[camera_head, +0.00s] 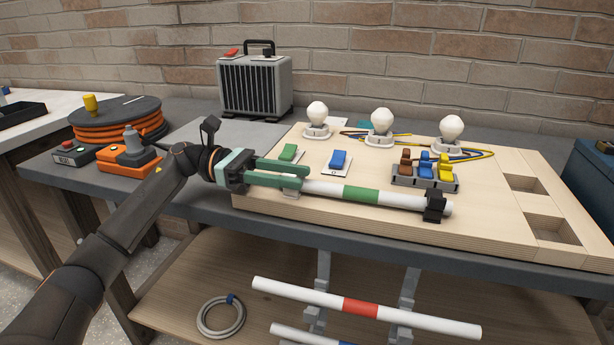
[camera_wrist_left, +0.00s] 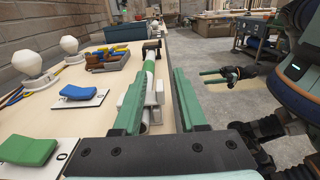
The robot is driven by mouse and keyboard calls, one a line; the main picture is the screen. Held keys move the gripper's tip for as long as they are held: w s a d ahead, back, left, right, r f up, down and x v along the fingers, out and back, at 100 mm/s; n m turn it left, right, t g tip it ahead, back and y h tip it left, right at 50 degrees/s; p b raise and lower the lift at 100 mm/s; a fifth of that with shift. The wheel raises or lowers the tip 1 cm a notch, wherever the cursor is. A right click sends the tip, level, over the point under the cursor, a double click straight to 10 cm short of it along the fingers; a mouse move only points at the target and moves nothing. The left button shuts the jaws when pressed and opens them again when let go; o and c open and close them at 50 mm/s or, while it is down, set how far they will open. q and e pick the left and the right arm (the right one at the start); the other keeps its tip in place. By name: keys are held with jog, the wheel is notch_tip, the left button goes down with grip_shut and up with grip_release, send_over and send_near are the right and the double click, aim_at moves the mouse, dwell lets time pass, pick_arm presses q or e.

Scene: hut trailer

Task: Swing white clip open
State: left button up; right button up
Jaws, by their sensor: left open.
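The white clip (camera_wrist_left: 157,97) shows in the left wrist view beside the white tube with a green band (camera_head: 360,193). In the head view the clip is mostly hidden behind my gripper, with a small part (camera_head: 291,194) below the fingers. The tube lies along the front of the wooden board, and a black clip (camera_head: 434,209) is around its right end. My left gripper (camera_head: 305,176) is open over the tube's left part. In the left wrist view the white clip stands between its green fingers; contact cannot be told. My right gripper (camera_wrist_left: 212,76) is open and empty, away from the board.
The wooden board (camera_head: 480,228) carries a green switch (camera_head: 288,153), a blue switch (camera_head: 338,159), several bulbs (camera_head: 381,122) and coloured lever connectors (camera_head: 427,171). A grey heater (camera_head: 255,85) and orange cable reel (camera_head: 117,122) stand behind. More tubes (camera_head: 361,309) lie below.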

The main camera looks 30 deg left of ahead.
pick_arm(q)
jog(key=shift+x, duration=1.55)
grip_shut()
